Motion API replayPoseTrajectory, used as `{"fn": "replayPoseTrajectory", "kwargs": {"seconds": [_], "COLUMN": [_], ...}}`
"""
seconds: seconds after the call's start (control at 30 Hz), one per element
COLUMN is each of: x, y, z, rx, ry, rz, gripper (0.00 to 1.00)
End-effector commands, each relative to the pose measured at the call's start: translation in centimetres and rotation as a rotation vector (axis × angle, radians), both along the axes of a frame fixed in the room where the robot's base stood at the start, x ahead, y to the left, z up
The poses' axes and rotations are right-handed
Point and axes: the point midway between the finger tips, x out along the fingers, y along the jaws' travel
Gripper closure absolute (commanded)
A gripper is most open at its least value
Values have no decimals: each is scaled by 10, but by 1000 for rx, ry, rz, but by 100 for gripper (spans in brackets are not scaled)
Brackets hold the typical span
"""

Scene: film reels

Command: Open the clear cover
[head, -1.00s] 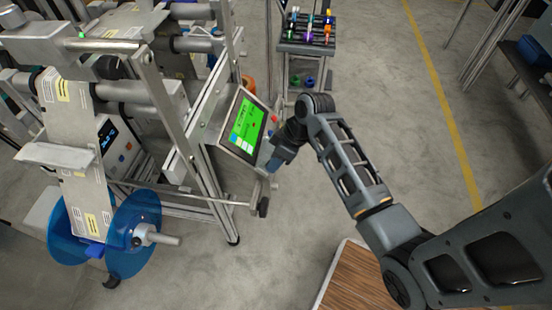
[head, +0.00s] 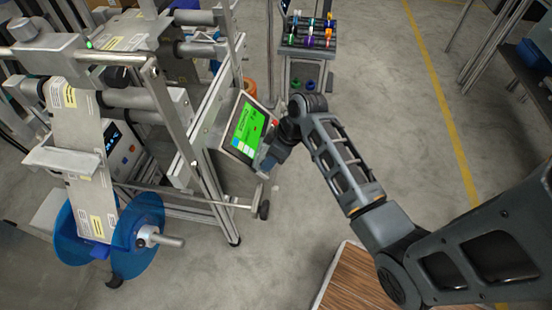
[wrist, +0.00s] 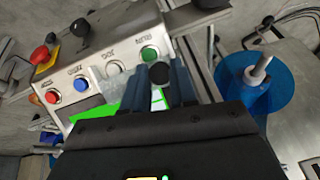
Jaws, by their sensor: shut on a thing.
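My gripper (head: 266,162) is at the lower right edge of the green screen (head: 246,130). In the wrist view my gripper (wrist: 160,82) is shut on a black round knob (wrist: 160,71), which sits between the fingertips. What the knob is fixed to is hidden by the fingers.
A button panel (wrist: 100,62) with red, blue and green buttons is close beyond my fingers. A blue reel (head: 137,238) is at the machine's lower left. A small rack (head: 308,35) stands behind. Open floor lies to the right.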

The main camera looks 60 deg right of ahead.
Motion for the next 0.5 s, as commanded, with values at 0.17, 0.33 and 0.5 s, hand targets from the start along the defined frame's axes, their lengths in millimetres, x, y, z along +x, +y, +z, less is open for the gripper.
{"fn": "replayPoseTrajectory", "kwargs": {"seconds": [0.17, 0.33, 0.5], "x": [9, 9, 9], "y": [3, 3, 3], "z": [11, 10, 9], "rx": [1, 1, 1], "ry": [0, -1, -1], "rz": [-1, -1, -1], "gripper": [100, 100, 63]}}
